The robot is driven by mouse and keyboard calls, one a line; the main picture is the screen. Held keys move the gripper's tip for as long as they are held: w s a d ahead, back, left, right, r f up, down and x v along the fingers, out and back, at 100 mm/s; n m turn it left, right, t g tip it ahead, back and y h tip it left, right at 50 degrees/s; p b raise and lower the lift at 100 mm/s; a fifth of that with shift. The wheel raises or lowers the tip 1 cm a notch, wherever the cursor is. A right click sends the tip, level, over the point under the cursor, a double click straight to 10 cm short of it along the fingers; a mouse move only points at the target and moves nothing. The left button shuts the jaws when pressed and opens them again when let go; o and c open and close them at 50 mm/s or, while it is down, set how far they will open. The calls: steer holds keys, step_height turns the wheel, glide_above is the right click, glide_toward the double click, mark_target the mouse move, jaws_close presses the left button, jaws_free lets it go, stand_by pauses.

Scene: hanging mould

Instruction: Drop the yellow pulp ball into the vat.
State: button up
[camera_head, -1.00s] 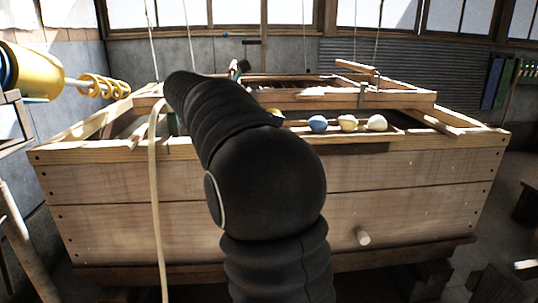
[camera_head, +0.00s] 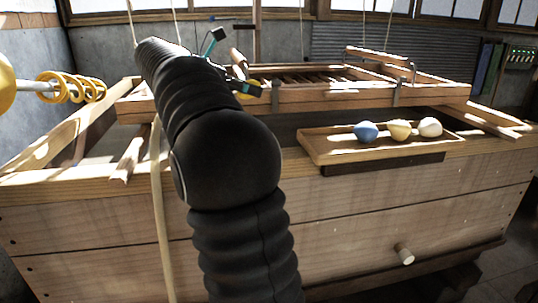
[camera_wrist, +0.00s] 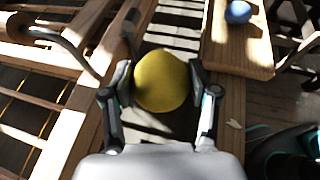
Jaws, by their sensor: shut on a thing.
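A yellow pulp ball (camera_wrist: 162,80) sits between the two fingers of my gripper (camera_wrist: 160,92) in the wrist view, and the gripper is shut on it. In the head view my gripper (camera_head: 232,63) is behind my arm, near the left part of the hanging wooden mould; a small part of the yellow ball (camera_head: 252,83) shows there. The vat (camera_head: 340,215) is the large wooden box in front of me, with a dark opening under the mould (camera_head: 310,98). In the wrist view the ball appears over slats and a wooden beam; its height above them is unclear.
A wooden tray (camera_head: 312,145) on the vat's front rim holds a blue ball (camera_head: 366,132), a pale yellow ball (camera_head: 399,130) and a white ball (camera_head: 430,127). Cords hang around the mould. My arm hides the vat's left middle.

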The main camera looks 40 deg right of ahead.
step_height(320, 180, down, 6)
steer(key=b, duration=0.3)
stand_by(0.3)
steer(key=shift+r, duration=0.1)
steer(key=o, duration=1.3)
steer(key=v, duration=1.2)
steer(key=shift+s, duration=0.1)
